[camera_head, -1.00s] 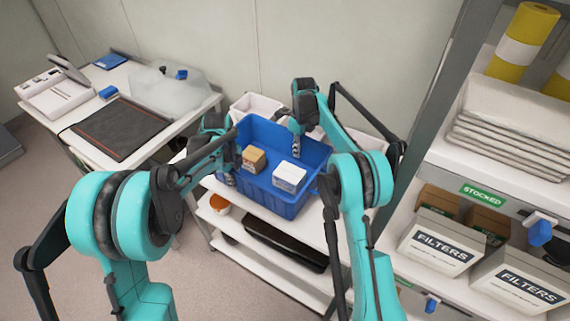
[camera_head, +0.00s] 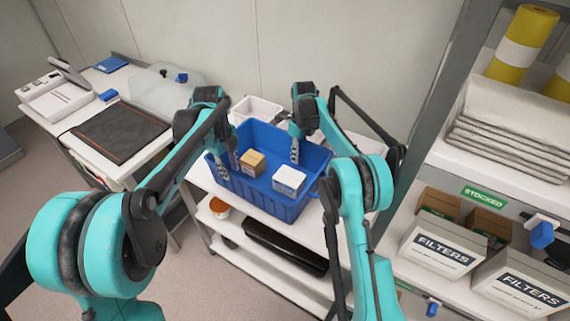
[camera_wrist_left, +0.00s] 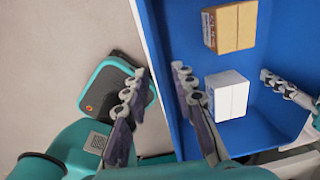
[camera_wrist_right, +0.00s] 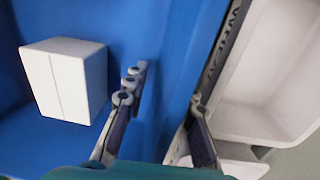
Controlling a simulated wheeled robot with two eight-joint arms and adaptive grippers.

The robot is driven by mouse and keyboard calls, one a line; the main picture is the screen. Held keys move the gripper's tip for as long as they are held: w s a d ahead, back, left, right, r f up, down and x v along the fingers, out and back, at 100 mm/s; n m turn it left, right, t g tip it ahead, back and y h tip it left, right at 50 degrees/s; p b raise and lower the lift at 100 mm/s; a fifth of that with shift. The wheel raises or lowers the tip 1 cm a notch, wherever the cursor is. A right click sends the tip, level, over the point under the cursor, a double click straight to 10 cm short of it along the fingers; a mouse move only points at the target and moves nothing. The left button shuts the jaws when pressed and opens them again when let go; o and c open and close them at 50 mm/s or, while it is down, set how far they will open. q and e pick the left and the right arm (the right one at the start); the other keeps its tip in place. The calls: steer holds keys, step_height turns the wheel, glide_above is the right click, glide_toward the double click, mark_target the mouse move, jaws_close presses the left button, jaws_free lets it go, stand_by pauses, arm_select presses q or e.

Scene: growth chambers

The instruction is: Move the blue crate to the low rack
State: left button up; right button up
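The blue crate (camera_head: 284,205) stands on the top of a white shelved cart (camera_head: 262,213). It holds a tan box (camera_head: 252,163) and a white box (camera_head: 289,180). My left gripper (camera_head: 222,164) is at the crate's left wall. In the left wrist view the gripper (camera_wrist_left: 160,88) is open, one finger outside the wall and one inside. My right gripper (camera_head: 295,152) is at the far right wall. In the right wrist view the gripper (camera_wrist_right: 167,95) is open across the rim, one finger inside, the other at the outer side. Which unit is the low rack, I cannot tell.
White bins (camera_head: 257,108) stand behind the crate. A black tray (camera_head: 285,248) and an orange-rimmed tub (camera_head: 220,208) sit on lower cart shelves. A bench (camera_head: 60,118) stands left. A tall shelf with filter boxes (camera_head: 437,250) stands close on the right.

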steer(key=shift+r, duration=0.1)
arm_select(q)
step_height(320, 180, up, 3)
steer(key=shift+f, duration=0.1)
arm_select(e)
step_height(320, 180, up, 12)
steer(key=shift+w+d, duration=0.2)
steer(key=shift+w, duration=0.1)
stand_by(0.4)
